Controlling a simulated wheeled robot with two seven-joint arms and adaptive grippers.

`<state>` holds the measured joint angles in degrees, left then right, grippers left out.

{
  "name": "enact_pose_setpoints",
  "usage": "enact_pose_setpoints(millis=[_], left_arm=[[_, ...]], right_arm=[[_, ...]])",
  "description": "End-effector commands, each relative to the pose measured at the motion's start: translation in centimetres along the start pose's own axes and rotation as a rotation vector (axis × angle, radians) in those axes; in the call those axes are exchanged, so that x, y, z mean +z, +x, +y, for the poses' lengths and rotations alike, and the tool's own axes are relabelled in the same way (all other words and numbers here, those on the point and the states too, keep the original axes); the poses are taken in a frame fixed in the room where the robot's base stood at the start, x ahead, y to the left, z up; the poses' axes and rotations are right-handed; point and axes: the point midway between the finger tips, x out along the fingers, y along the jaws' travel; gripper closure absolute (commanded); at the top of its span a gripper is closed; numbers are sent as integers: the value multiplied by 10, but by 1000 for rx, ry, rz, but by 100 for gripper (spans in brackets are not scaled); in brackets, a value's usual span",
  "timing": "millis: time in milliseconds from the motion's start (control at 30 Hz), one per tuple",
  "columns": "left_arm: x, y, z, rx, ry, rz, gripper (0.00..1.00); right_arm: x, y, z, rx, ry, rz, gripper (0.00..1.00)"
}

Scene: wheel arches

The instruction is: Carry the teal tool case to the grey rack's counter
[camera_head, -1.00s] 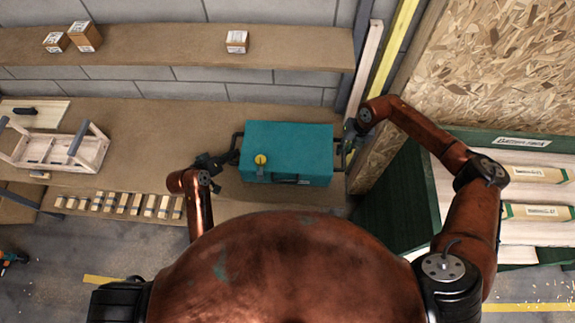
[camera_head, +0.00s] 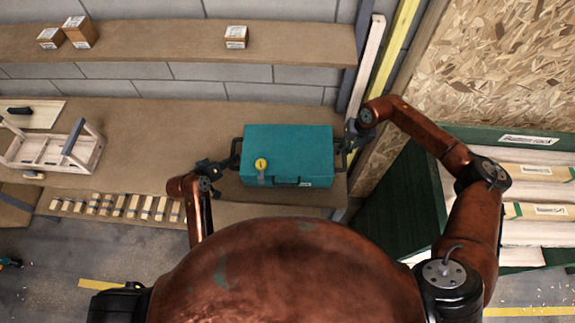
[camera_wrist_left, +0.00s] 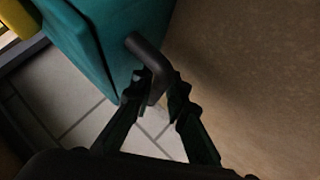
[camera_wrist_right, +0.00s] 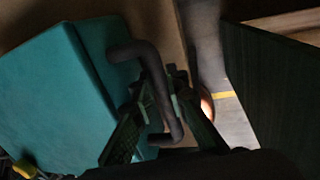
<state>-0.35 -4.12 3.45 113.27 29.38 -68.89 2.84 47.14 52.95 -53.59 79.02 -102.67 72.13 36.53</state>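The teal tool case (camera_head: 300,145) is a box with a yellow knob on top and dark handles at both ends. In the head view it appears level over the brown counter (camera_head: 180,125) of the rack with a grey upright (camera_head: 360,60). I cannot tell whether it touches the counter. My left gripper (camera_head: 226,164) is at its left end, and in the left wrist view the fingers (camera_wrist_left: 162,84) close around a dark handle. My right gripper (camera_head: 350,140) is at the right end, its fingers (camera_wrist_right: 158,98) closed around the other handle.
A wooden frame (camera_head: 50,150) stands on the counter's left, with small blocks (camera_head: 115,206) along the front. A shelf (camera_head: 160,45) with boxes runs above. A green rack of boards (camera_head: 525,185) stands at right, beside a chipboard panel (camera_head: 500,60). The counter left of the case is mostly clear.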

Motion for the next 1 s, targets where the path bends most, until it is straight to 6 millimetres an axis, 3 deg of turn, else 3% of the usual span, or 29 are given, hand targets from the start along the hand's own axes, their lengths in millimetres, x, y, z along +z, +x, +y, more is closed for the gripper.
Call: enact_pose_setpoints(millis=[33,233,567,1000], left_arm=[[3,1,-7,-9,-2,-2,83],[3,2,-5,-5,-1,-2,71],[3,0,-4,-2,-1,0,71],[4,-62,-5,-1,1,4,71]], right_arm=[[-21,26,-4,-6,2,46,83],[-22,26,-4,-4,2,47,71],[-22,26,-3,-3,1,49,71],[-23,26,-3,-3,1,49,71]])
